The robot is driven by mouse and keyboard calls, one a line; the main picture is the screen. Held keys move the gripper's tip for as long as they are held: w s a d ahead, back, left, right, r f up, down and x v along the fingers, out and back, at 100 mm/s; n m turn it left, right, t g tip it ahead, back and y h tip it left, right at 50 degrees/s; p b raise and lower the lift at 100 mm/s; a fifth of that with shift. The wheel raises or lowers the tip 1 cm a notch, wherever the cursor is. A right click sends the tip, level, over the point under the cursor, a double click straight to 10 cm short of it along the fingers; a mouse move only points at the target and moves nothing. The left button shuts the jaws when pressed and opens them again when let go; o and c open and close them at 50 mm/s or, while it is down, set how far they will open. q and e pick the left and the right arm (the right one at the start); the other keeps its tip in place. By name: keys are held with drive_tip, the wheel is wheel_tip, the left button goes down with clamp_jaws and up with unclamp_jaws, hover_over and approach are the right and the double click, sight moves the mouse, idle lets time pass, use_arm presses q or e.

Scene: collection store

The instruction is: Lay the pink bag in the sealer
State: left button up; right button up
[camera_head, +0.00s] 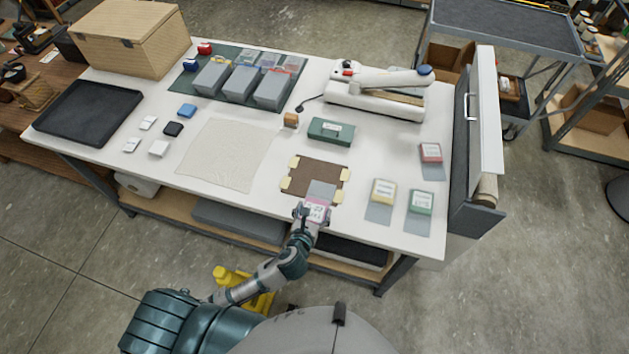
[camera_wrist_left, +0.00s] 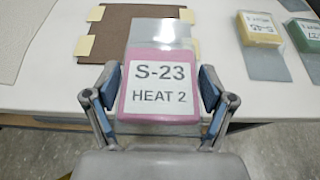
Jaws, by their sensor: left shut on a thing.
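My left gripper (camera_head: 315,214) is shut on the pink bag (camera_head: 318,209) at the front edge of the table. In the left wrist view the bag (camera_wrist_left: 159,116) sits between the two fingers (camera_wrist_left: 159,108). Its white label reads S-23 HEAT 2, and its clear grey flap (camera_wrist_left: 160,35) points away from me over the brown board. The sealer (camera_head: 375,95), a white machine with a long arm and a blue knob, stands at the back right of the table, well away from the bag. My right gripper is not in view.
A brown board (camera_head: 315,178) with cream corners lies behind the bag. Yellow (camera_head: 383,190), green (camera_head: 421,202) and red (camera_head: 430,152) bags lie to the right. A green box (camera_head: 331,131) stands between board and sealer. A tall grey panel (camera_head: 465,140) borders the right edge.

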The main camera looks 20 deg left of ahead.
sight(313, 184)
use_arm(q)
drive_tip(key=w+a, duration=0.1)
drive_tip(key=w, duration=0.2)
drive_tip(key=w+a, duration=0.1)
drive_tip(key=w, duration=0.3)
drive_tip(key=w+a+f, duration=0.1)
drive_tip(key=w, duration=0.3)
drive_tip(key=shift+a+f, duration=0.1)
drive_tip(key=shift+a, duration=0.3)
drive_tip(key=f, duration=0.1)
drive_tip(key=w+f, duration=0.1)
drive_tip(key=f, duration=0.1)
drive_tip(key=shift+d, duration=0.1)
drive_tip(key=shift+f, duration=0.25)
drive_tip(key=shift+f, duration=0.1)
drive_tip(key=o, duration=1.1)
